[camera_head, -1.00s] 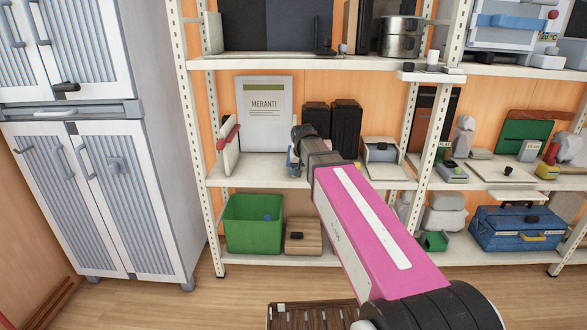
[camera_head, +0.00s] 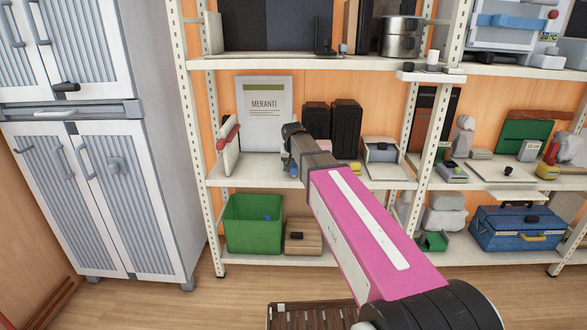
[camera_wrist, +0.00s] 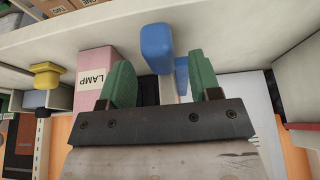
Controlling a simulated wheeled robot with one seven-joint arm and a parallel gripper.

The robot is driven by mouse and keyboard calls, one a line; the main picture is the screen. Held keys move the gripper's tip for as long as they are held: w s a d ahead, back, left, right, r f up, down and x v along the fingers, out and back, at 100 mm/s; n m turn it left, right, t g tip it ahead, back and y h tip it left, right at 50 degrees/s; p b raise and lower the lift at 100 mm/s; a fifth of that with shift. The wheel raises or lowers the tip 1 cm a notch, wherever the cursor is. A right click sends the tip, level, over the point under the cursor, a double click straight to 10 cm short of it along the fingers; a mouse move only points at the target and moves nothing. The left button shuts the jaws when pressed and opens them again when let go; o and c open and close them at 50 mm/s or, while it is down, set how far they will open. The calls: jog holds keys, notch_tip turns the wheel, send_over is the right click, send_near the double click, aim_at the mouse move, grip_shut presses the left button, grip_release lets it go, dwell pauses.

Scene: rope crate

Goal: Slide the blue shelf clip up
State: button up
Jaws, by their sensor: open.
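The blue shelf clip (camera_wrist: 157,48) shows in the wrist view as a rounded blue block in front of the pale shelf board, with a second blue part (camera_wrist: 182,75) behind it. My gripper (camera_wrist: 160,80) is open. Its two green fingers stand apart, one left and one right of the clip, with the clip's rounded end reaching beyond the tips. I cannot tell whether either finger touches it. In the head view a small blue bit (camera_head: 288,166) shows beside my dark wrist at the middle shelf's edge; my fingers are hidden there.
In the wrist view a pink box marked LAMP (camera_wrist: 95,78) stands left of the fingers, and a yellow piece (camera_wrist: 46,75) is farther left. In the head view a MERANTI board (camera_head: 265,115) stands behind my wrist, and a green bin (camera_head: 240,238) sits below.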

jog(key=shift+x, duration=1.35)
grip_shut()
notch_tip(320, 180, up, 12)
jog(key=shift+f, duration=0.2)
grip_release()
jog(key=shift+s, duration=0.1)
jog(key=v, duration=1)
jog(key=shift+r, duration=0.4)
